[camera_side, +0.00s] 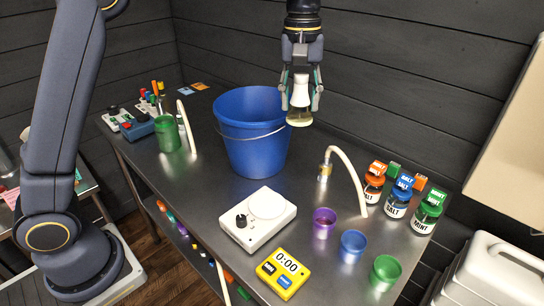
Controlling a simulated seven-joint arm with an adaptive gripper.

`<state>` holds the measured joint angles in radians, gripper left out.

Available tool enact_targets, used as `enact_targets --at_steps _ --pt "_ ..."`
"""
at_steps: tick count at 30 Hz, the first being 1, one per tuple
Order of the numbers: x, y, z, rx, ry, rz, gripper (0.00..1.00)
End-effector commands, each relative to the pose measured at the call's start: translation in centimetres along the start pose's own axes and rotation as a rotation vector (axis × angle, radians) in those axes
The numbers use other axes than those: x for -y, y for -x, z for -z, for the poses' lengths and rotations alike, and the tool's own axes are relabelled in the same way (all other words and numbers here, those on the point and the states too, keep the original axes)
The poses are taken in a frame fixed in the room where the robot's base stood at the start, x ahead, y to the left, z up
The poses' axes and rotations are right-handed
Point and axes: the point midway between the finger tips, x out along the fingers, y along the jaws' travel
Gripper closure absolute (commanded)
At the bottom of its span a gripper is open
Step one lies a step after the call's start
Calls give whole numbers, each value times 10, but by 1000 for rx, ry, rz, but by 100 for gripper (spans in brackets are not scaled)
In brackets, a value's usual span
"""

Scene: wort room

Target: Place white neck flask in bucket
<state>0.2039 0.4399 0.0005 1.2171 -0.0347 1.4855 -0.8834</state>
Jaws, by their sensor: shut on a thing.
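The white neck flask (300,92) hangs upright in my gripper (301,100). Its white neck is between the fingers, and a yellowish base shows below them. My gripper is shut on it. The blue bucket (254,150) stands on the dark metal table, with its thin wire handle lowered across its front. My gripper and the flask are up at the right of the bucket's rim in the picture. How far they are in depth from the bucket, I cannot tell. The bucket's inside bottom is hidden.
A green cup (168,134) stands left of the bucket. A white scale (258,219), yellow timer (284,273), purple cup (323,223), blue cup (352,247) and green cup (385,272) are in front. A curved white tube (352,175) and several jars (398,196) stand right.

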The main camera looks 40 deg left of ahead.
Motion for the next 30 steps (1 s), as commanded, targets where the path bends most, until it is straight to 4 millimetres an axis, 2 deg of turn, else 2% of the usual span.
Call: enact_targets --at_steps 1,3,6,12,21,26,30 --pt "12 -1 32 -3 87 0 95" --pt "28 -2 69 -8 192 0 95" --pt "53 -3 110 -14 314 1 95" --pt "96 -7 163 -24 484 5 95" --pt "144 -12 206 -34 639 11 95" --pt "141 -38 204 -31 629 13 95" --pt "142 -71 204 -30 629 14 95"
